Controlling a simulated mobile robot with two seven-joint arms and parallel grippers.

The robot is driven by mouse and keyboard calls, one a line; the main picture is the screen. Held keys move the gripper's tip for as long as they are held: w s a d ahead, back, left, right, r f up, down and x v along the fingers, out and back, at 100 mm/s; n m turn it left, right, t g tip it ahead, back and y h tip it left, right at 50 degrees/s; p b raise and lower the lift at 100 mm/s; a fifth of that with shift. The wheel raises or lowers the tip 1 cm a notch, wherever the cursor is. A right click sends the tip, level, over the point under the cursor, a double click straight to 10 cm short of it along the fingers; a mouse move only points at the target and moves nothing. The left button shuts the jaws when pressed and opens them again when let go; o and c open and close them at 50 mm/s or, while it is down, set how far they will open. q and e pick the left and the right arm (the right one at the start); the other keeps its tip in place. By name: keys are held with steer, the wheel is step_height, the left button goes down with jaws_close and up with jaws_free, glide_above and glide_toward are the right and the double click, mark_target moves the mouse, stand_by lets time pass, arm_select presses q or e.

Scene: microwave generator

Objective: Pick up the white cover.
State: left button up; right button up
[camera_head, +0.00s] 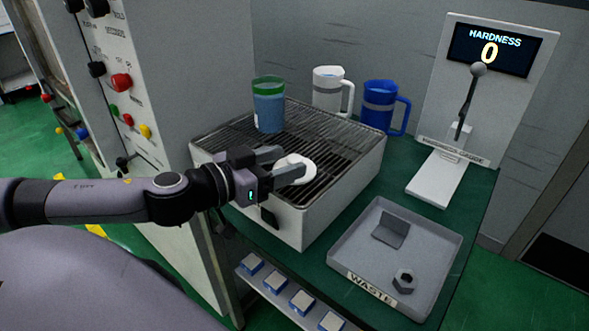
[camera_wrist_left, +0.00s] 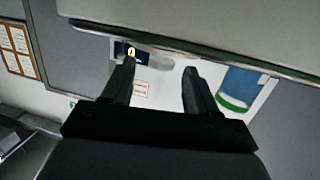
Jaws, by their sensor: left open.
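In the left wrist view the two fingers (camera_wrist_left: 158,72) stand apart. I cannot clearly make out the cover there. My right gripper is in neither view.
A blue cup with a green band (camera_head: 269,104) stands on the rack. A white mug (camera_head: 328,90) and a blue mug (camera_head: 380,106) stand behind it. The hardness gauge (camera_head: 440,178) and a waste tray (camera_head: 345,250) holding a bracket and a nut are at right.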

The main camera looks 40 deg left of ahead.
mark_target(296, 156)
arm_select(q)
steer(key=shift+w, duration=0.2)
steer(key=shift+w+d, duration=0.15)
steer(key=shift+w, duration=0.55)
steer(key=shift+p+x, duration=0.65)
steer(key=shift+x, duration=0.35)
steer(key=shift+w+d+f, duration=0.2)
steer(key=shift+w, duration=0.5)
jaws_close()
